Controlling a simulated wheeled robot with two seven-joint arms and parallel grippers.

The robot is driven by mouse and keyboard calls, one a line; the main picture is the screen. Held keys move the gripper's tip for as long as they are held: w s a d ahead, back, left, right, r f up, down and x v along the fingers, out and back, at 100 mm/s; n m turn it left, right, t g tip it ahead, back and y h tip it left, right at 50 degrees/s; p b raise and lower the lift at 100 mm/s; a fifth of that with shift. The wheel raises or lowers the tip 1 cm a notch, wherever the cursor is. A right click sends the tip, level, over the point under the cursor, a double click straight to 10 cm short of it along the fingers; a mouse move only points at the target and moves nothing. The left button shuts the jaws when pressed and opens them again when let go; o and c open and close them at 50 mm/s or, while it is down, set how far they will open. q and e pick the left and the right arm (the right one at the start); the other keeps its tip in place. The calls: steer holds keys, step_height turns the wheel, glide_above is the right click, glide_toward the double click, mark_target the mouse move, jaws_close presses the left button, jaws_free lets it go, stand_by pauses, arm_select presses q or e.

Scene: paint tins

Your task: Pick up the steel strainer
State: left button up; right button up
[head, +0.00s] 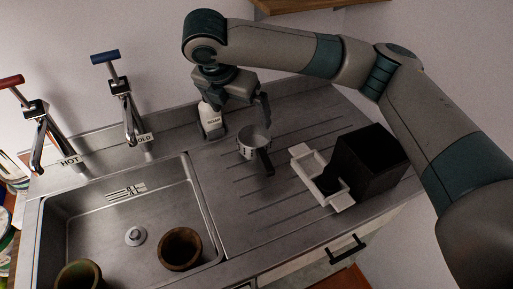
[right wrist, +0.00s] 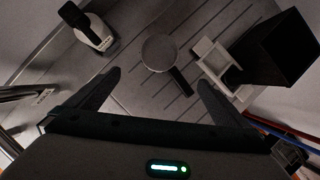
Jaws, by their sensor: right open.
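The steel strainer (head: 254,141) stands on the ribbed drainer right of the sink, its dark handle pointing toward the front. In the right wrist view the strainer (right wrist: 160,53) lies beyond the fingertips, roughly centred between them, with its handle toward the right finger. My right gripper (head: 240,112) is above and behind the strainer in the head view. In the right wrist view the gripper (right wrist: 158,88) has its fingers spread wide with nothing between them. One finger is hard to make out in the head view. My left gripper is not in view.
A white soap bottle (head: 211,121) stands left of the strainer, near my right gripper. A white frame-like holder (head: 326,184) and a black box (head: 369,160) stand to its right. The sink (head: 104,218) holds brown pots (head: 180,249). The drainer's front part is clear.

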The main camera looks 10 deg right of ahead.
steer(key=shift+f, duration=0.1)
steer(key=p, duration=0.3)
glide_toward(255, 144)
steer(key=shift+s+d+f, duration=0.1)
steer(key=shift+f, duration=0.15)
stand_by(0.3)
steer(key=shift+w+d+f+p, duration=0.2)
steer(key=shift+w+f+p, duration=0.1)
steer(key=shift+f+p, duration=0.4)
steer(key=p+x, duration=0.1)
steer(key=x, duration=0.1)
steer(key=shift+w+d+f, duration=0.1)
steer(key=shift+w+f, duration=0.05)
steer(key=shift+f, duration=0.15)
steer(key=shift+w+f, duration=0.15)
steer(key=shift+f, duration=0.25)
steer(key=shift+c, duration=0.3)
steer(key=c, duration=1.2)
